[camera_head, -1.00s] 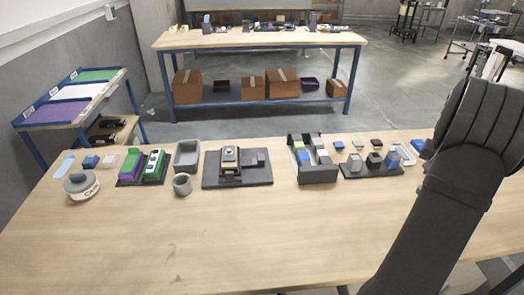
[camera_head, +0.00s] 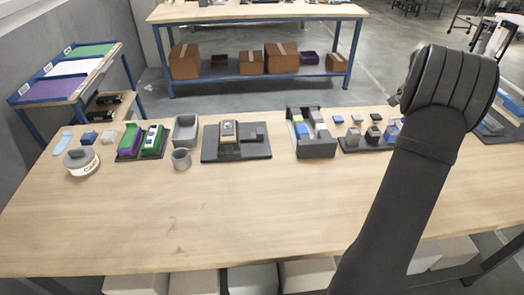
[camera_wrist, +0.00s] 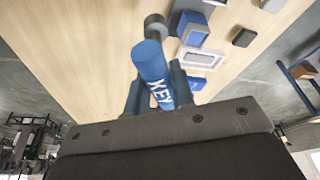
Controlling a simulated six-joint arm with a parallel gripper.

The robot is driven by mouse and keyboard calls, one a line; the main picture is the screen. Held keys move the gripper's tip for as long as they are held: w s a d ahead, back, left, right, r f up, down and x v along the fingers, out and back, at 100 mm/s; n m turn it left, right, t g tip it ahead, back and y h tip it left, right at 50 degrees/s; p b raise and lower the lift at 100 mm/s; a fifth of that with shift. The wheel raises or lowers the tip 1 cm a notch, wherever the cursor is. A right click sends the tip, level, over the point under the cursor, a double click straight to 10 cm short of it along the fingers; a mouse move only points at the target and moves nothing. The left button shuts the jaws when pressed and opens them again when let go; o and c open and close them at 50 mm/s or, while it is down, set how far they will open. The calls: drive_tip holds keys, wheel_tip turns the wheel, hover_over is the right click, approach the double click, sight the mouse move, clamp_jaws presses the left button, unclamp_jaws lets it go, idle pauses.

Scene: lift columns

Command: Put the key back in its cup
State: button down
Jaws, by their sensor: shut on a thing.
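The key is a blue cylinder (camera_wrist: 150,62) with white "KEY" lettering, in the wrist view. My gripper (camera_wrist: 160,90) is shut on it, one finger on each side. A short grey round piece (camera_wrist: 156,27) shows just beyond the key's far end; I cannot tell whether it belongs to the key. A small round grey cup (camera_head: 181,158) stands upright on the table at the left in the head view, far from my arm. It may be the key's cup. In the head view my gripper and the key are not seen; my dark arm fills the right side.
The wooden table (camera_head: 250,220) has wide clear space at its front. A grey bin (camera_head: 185,130), a labelled round container (camera_head: 81,160), a dark plate with a device (camera_head: 237,151) and a dark open tray (camera_head: 316,148) stand along the back. Small blocks lie near my arm.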

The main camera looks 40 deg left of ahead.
drive_tip(key=s+a+r+n+y, duration=0.15)
drive_tip(key=s+a, duration=0.35)
drive_tip(key=a, duration=0.6)
drive_tip(key=s+a+r+n, duration=0.1)
drive_tip(key=s+a+n, duration=0.2)
drive_tip(key=s+a, duration=0.5)
drive_tip(key=s+a+r+n+y, duration=0.1)
drive_tip(key=s+a+n, duration=0.2)
drive_tip(key=a, duration=1)
drive_tip(key=s+a+n+g+y, duration=0.1)
drive_tip(key=s+a+n, duration=0.55)
drive_tip(key=s, duration=0.65)
drive_tip(key=s+a+n+g+y, duration=0.1)
drive_tip(key=s+a+n, duration=0.2)
drive_tip(key=s+a, duration=0.85)
drive_tip(key=s+a+f, duration=0.6)
drive_tip(key=s+f, duration=0.4)
drive_tip(key=shift+a+f, duration=0.15)
drive_tip(key=shift+a, duration=0.2)
drive_tip(key=shift+f, duration=0.1)
drive_tip(key=c, duration=1.2)
unclamp_jaws()
drive_tip(key=shift+c, duration=0.2)
